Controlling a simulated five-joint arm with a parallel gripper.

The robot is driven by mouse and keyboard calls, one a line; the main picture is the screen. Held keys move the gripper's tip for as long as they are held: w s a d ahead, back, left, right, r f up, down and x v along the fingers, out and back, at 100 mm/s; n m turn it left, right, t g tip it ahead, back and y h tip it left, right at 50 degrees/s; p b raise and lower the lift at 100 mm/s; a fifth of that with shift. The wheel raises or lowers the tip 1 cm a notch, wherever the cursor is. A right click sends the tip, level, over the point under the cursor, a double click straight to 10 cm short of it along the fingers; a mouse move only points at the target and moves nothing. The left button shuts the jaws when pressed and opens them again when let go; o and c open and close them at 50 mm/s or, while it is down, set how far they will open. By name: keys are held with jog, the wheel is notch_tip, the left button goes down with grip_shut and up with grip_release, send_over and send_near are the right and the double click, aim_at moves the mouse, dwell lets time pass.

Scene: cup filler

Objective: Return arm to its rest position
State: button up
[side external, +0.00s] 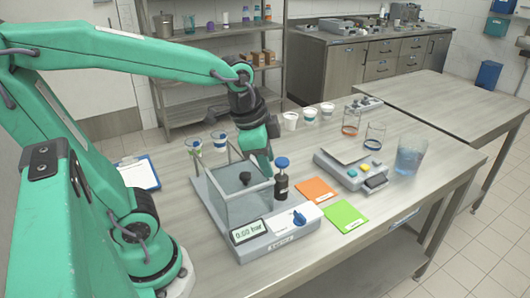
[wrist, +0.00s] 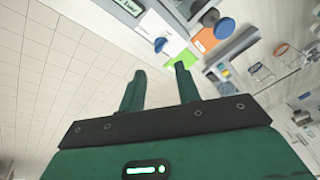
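My gripper (side external: 262,168) is at the end of my green arm, which reaches out over the table. In the side view it points down, above or just behind the clear-walled chamber (side external: 240,207) and near a blue-topped black fitting (side external: 282,178). I cannot tell whether it touches either. In the wrist view, the two fingers of my gripper (wrist: 160,68) stand apart with nothing held between them.
The chamber's base has a pressure display (side external: 249,232) and a blue knob (side external: 299,218). Orange (side external: 316,190) and green (side external: 345,216) cards, a button unit (side external: 350,168) and a blue-filled beaker (side external: 409,158) lie right. Several cups stand behind. A clipboard (side external: 138,173) lies left.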

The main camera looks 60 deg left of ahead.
jog(key=s+r+n+t, duration=0.2)
jog(key=s+n, duration=0.3)
jog(key=n, duration=0.1)
jog(key=shift+s+a+n, duration=0.35)
jog(key=shift+a+n, duration=0.05)
jog(key=shift+a, duration=0.05)
